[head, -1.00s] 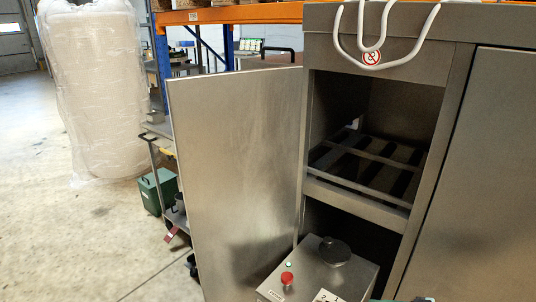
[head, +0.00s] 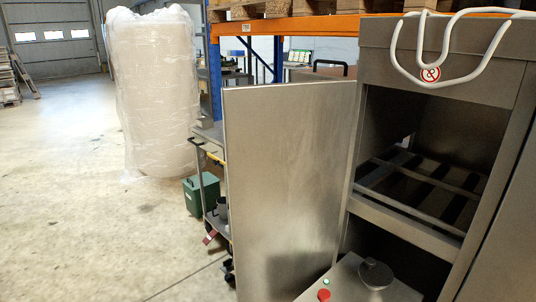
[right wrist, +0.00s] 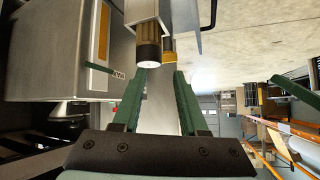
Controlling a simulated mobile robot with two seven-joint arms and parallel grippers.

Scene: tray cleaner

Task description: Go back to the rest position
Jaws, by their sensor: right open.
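The steel tray cleaner (head: 386,215) stands at the right in the head view. Its steel door (head: 290,180) is swung open to the left, and a slatted rack (head: 425,185) shows inside the opening, with no tray visible on it. My right gripper (right wrist: 160,76) shows only in the right wrist view. Its two green fingers are apart with nothing held between them. A metal cylinder end (right wrist: 149,55) appears beyond the fingertips; I cannot tell whether it is close. My left gripper cannot be made out in either view.
A control box with a red button (head: 323,295) and a dark knob sits low before the cleaner. A cart (head: 205,165), a green box (head: 201,193) and a wrapped white roll (head: 152,90) stand left of the door. Open floor (head: 70,190) lies at the left.

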